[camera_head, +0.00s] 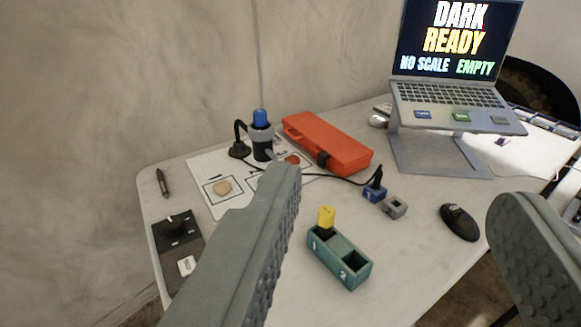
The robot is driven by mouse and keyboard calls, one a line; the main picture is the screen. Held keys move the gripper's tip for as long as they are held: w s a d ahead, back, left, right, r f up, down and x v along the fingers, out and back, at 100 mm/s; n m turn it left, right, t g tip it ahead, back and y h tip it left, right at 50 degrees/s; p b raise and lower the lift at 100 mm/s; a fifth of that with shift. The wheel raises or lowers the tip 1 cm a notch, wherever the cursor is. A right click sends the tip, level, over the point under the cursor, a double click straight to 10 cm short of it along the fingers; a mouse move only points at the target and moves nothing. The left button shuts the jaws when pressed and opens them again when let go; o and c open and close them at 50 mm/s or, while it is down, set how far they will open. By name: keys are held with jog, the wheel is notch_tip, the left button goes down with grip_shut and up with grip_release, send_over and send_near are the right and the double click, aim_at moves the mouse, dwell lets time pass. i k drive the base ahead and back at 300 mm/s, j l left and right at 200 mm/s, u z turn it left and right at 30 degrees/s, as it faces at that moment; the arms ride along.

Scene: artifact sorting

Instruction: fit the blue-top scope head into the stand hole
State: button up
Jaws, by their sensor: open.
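The blue-top scope head (260,118) is upright at the back left of the table. Its blue cap shows above a grey ring, which I take to be part of the stand (262,137), with a dark body below. I cannot tell how deeply it sits. A teal block (353,273) with two numbered holes is nearer; a yellow-top piece (326,217) stands in hole 1, and hole 2 looks empty. My gripper (400,188) is open, with its fingers wide apart in the foreground and nothing between them. The left finger covers part of the table and paper.
An orange case (328,144) lies behind the paper sheet (205,170). A laptop (450,95) on a riser stands back right.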

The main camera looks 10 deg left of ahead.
aim_at(349, 264)
jog(key=i+j+z, duration=0.1)
jog(key=j, duration=0.3)
jog(key=i+j, duration=0.15)
jog(key=j, duration=0.2)
jog(key=i+j+z, duration=0.15)
jog(key=j, duration=0.25)
jog(key=i+j, duration=0.1)
jog(key=j, duration=0.3)
jog(key=z, duration=0.05)
